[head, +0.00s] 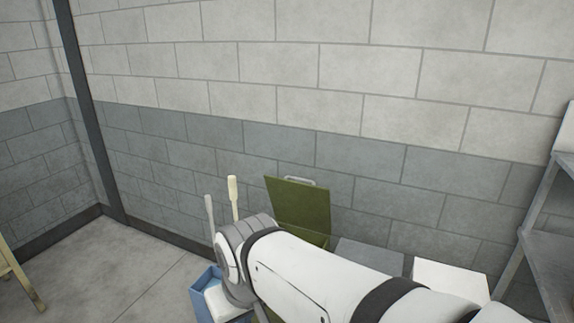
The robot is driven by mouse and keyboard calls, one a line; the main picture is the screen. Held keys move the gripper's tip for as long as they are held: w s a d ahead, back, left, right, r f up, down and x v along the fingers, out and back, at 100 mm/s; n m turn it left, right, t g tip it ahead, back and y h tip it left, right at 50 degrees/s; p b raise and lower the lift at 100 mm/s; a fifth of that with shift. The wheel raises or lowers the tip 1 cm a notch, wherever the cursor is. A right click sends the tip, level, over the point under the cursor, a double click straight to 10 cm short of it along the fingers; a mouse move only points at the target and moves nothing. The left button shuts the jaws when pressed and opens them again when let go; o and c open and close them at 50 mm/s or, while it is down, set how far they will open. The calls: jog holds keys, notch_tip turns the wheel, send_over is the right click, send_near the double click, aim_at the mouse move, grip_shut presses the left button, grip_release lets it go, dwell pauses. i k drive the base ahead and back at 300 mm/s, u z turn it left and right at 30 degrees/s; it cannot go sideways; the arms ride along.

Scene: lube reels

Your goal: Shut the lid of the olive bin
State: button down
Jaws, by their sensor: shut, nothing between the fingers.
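The olive bin's lid (300,200) stands raised, leaning back near the block wall, with a pale grey handle (299,181) at its top edge. My white arm crosses in front of the bin and hides most of its body and opening. My gripper cannot be seen; only the arm links and a grey joint show, in front of and left of the lid.
Left of the olive bin is a blue container (203,289) with something white in it. A cream-tipped handle (233,190) and a grey handle (210,212) stand behind. Grey (370,256) and white (450,277) tops lie right. A metal shelf (550,245) stands far right.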

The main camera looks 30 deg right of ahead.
aim_at(301, 206)
jog(key=z, duration=0.65)
jog(key=i, duration=0.95)
jog(key=z, duration=0.55)
